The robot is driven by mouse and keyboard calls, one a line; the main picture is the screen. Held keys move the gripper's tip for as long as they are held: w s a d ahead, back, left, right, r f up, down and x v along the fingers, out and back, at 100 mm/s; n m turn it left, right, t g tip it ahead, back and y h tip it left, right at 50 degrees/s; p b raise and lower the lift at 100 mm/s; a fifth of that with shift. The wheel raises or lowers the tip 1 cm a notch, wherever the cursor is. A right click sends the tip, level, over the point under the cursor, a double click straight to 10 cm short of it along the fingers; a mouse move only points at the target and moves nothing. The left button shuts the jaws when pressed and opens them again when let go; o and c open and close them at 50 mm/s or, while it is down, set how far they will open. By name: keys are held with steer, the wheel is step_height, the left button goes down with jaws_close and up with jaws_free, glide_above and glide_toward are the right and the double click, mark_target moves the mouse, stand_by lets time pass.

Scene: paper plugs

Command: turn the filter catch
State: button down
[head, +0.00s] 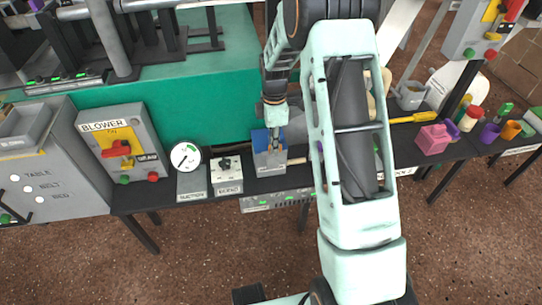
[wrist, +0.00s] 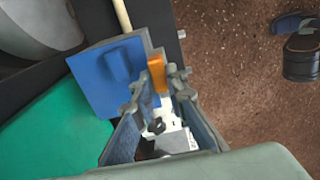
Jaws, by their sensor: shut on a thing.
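The filter is a grey box with a blue front, standing on the dark bench just below my gripper (head: 274,128) in the head view. Its blue face (wrist: 103,75) fills the left middle of the wrist view. The orange catch (wrist: 157,74) sits at the edge of the blue face, between my two fingertips (wrist: 155,88). My gripper is shut on the catch. In the head view the fingers and the catch are too small to make out, and the blue front (head: 262,141) is partly covered by my gripper.
A round gauge (head: 186,156) and a small switch box (head: 226,174) stand left of the filter. The blower box (head: 125,142) with its red handle is farther left. A green machine bed (head: 190,95) lies behind. Pink (head: 433,139) and other small items crowd the right bench.

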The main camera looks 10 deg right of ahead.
steer(key=m+p, duration=0.1)
steer(key=m, duration=0.4)
steer(key=m+p, duration=0.1)
steer(key=m, duration=0.5)
steer(key=shift+w+r+m, duration=0.1)
steer(key=shift+r+m, duration=0.05)
steer(key=shift+m, duration=0.15)
steer(key=m+p, duration=0.1)
steer(key=m, duration=0.2)
steer(key=shift+m, duration=0.4)
steer(key=m, duration=0.2)
steer(key=shift+w+d+m+p, duration=0.1)
steer(key=shift+d+m+p, duration=0.1)
steer(key=shift+m+p, duration=0.15)
steer(key=c, duration=2)
jaws_free()
steer(key=shift+d, duration=0.1)
steer(key=shift+c, duration=0.2)
steer(key=shift+o, duration=0.3)
